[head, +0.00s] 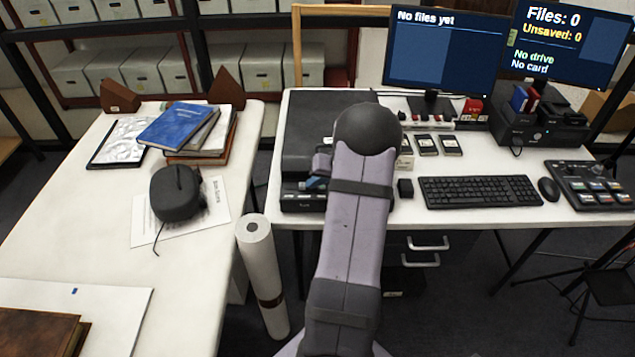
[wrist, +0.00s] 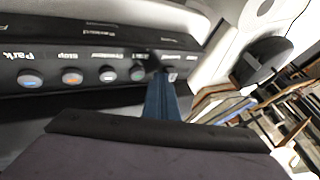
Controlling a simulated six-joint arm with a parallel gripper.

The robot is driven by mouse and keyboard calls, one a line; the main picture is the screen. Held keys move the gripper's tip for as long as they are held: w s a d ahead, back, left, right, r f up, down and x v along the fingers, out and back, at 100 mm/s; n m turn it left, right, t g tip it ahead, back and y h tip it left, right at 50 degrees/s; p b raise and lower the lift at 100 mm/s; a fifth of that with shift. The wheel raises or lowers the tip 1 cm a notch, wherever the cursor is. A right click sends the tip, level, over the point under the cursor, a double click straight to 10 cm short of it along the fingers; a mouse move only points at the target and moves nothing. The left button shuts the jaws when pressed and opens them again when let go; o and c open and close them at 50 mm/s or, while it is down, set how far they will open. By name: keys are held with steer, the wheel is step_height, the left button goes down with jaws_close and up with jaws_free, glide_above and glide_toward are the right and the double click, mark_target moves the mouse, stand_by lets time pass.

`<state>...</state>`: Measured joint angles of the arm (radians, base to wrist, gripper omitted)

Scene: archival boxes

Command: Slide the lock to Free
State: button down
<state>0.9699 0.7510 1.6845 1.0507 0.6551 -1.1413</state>
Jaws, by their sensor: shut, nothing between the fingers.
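A dark scanner (head: 300,130) sits at the left end of the right desk in the head view, partly hidden by my arm. In the wrist view its front panel (wrist: 50,60) carries a row of round buttons, with labels such as Park and Stop upside down. A small light piece (wrist: 172,77) at the right end of the row may be the lock slider; its label is not legible. My gripper (wrist: 158,60) is shut and empty, its blue fingers against or just in front of the panel beside that piece. In the head view my gripper (head: 316,183) is mostly hidden behind my arm.
A keyboard (head: 480,190), mouse (head: 548,189) and button console (head: 592,184) lie to the right. A small black block (head: 405,188) is close to my arm. A paper roll (head: 262,270) stands between the desks. Books (head: 190,128) lie on the left table.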

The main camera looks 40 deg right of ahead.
mark_target(295, 187)
steer(key=shift+w+a+f+b, duration=0.15)
steer(key=shift+w+a+b, duration=0.55)
steer(key=shift+w+a, duration=0.7)
steer(key=shift+a, duration=0.1)
steer(key=shift+r, duration=0.2)
steer(key=p+v, duration=0.2)
steer(key=v, duration=0.8)
steer(key=shift+f, duration=0.1)
